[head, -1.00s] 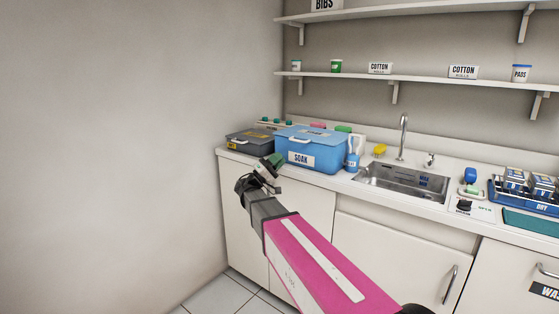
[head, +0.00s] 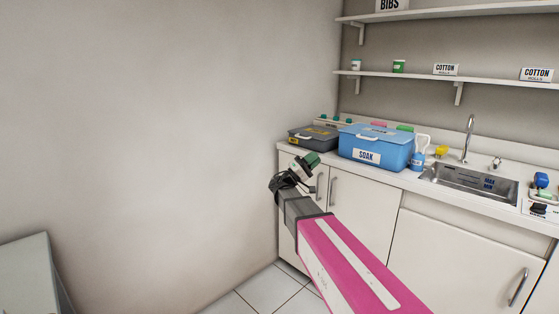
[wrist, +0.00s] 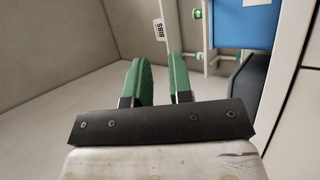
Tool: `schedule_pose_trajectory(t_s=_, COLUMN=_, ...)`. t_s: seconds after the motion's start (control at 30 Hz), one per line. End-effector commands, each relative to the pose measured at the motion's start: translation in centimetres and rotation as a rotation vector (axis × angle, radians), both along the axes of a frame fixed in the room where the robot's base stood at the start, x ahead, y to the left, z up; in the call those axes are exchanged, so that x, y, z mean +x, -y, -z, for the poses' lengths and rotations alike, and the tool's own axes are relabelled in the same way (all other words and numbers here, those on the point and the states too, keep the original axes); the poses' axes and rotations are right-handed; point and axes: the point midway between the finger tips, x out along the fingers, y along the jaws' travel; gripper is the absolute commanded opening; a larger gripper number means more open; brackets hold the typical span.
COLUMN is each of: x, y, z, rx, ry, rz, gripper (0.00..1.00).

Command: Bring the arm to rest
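My arm, with a pink and white link, reaches forward in the head view. My gripper (head: 308,163) is at its end, in front of the counter's left end and the cabinet doors below it. The wrist view shows its two green fingers (wrist: 160,82) spread apart with an empty gap between them. Nothing is held.
The counter (head: 400,180) carries a dark grey box (head: 314,138), a blue SOAK tub (head: 375,147), a spray bottle (head: 419,155) and a sink (head: 470,182). Shelves (head: 450,77) hang above. A grey cabinet-like object (head: 30,275) stands at lower left. The wall and floor between are bare.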

Motion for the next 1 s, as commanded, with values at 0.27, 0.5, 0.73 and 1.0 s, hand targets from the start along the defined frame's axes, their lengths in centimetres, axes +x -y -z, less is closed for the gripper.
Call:
schedule_pose_trajectory(t_s=0.27, x=-0.5, y=1.9, z=1.9, rx=0.082, ry=-0.054, rz=0.019, gripper=0.2)
schedule_pose_trajectory(t_s=0.5, x=-1.4, y=4.5, z=5.0, rx=0.209, ry=-0.135, rz=0.046, gripper=0.2)
schedule_pose_trajectory(t_s=0.73, x=-3.1, y=7.9, z=9.9, rx=0.409, ry=-0.255, rz=0.079, gripper=0.2)
schedule_pose_trajectory(t_s=1.0, x=-8.2, y=12.2, z=20.0, rx=0.834, ry=-0.468, rz=0.121, gripper=0.2)
